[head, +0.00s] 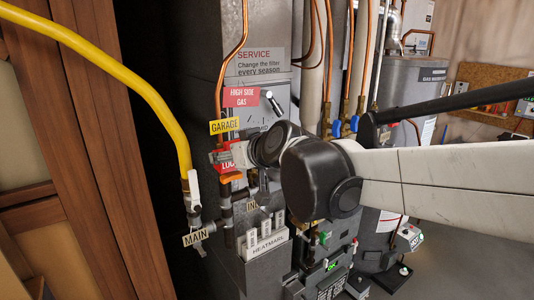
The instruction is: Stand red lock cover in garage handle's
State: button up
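The red lock cover (226,168), with part of its white lettering showing, is in the head view just below the yellow GARAGE tag (224,126), by the copper pipe. My gripper (217,156) is at the cover and hides part of it. Its fingers are small and partly hidden, so I cannot tell whether they are open or shut, or whether they grip the cover. An orange piece (230,177) shows just under the cover; I cannot tell whether it is the garage handle. No other part clearly reads as that handle.
A yellow hose (115,75) runs down on the left to a white-handled valve (193,190) above the MAIN tag (195,237). A red HIGH SIDE GAS tag (241,97) hangs above right. Pipes and a furnace cabinet (285,30) crowd the area. My arm comes in from the right.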

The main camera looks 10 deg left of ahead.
aim_at(233, 176)
jog(key=shift+f+b, duration=1.45)
jog(key=shift+f, duration=0.55)
dwell(2.1)
jog(key=o, duration=1.1)
jog(key=shift+v, duration=6.05)
jog(key=s+d+f+m+g+h+b, duration=0.1)
jog(key=s+d+f+m+h+b, duration=0.1)
jog(key=s+d+f, duration=0.3)
jog(key=s+d+f+m+g+h+b, duration=0.1)
jog(key=s+d+f+m+h+b, duration=0.2)
jog(key=d+f, duration=0.9)
jog(key=s+d+f+m+h+b, duration=0.2)
jog(key=s+d+f, duration=0.5)
jog(key=d, duration=0.5)
jog(key=shift+s+d+f+m+g+h, duration=0.1)
jog(key=shift+f+m+g+h, duration=0.1)
jog(key=shift+f+m+h, duration=0.3)
jog(key=shift+s+d+f+m+g+h, duration=0.1)
jog(key=shift+d+f+m+g+h, duration=0.15)
jog(key=shift+f+h, duration=0.4)
